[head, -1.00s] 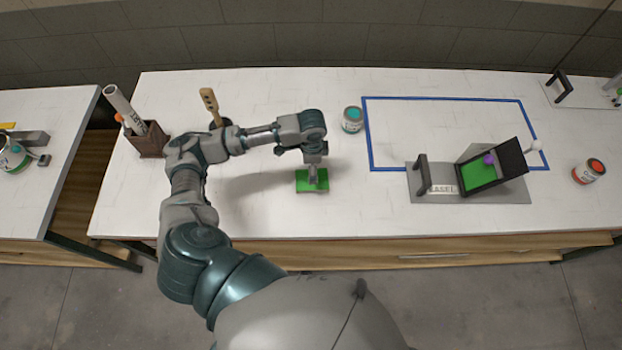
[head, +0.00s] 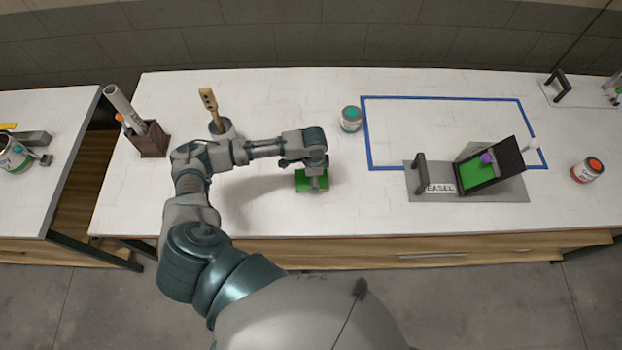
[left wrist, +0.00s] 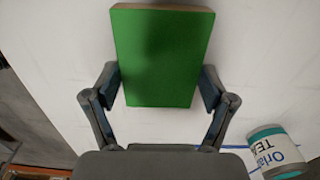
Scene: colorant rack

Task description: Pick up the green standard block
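The green standard block (head: 302,184) lies on the white table, below my left gripper (head: 316,183), which partly covers it. In the left wrist view the block (left wrist: 163,55) shows its flat green face and a thin brown edge at the top. The two fingers of my left gripper (left wrist: 160,88) are spread, one on each side of the block's lower part. The fingers are very close to its sides; whether they touch is hard to tell. My right gripper is not in view.
A teal-lidded can (head: 351,119) stands right of the block, near a blue-outlined area (head: 368,140). An easel stand (head: 512,190) holds a green panel. A brown holder (head: 151,142) and a grey cup (head: 222,129) stand at left. An orange-topped can (head: 587,170) is at far right.

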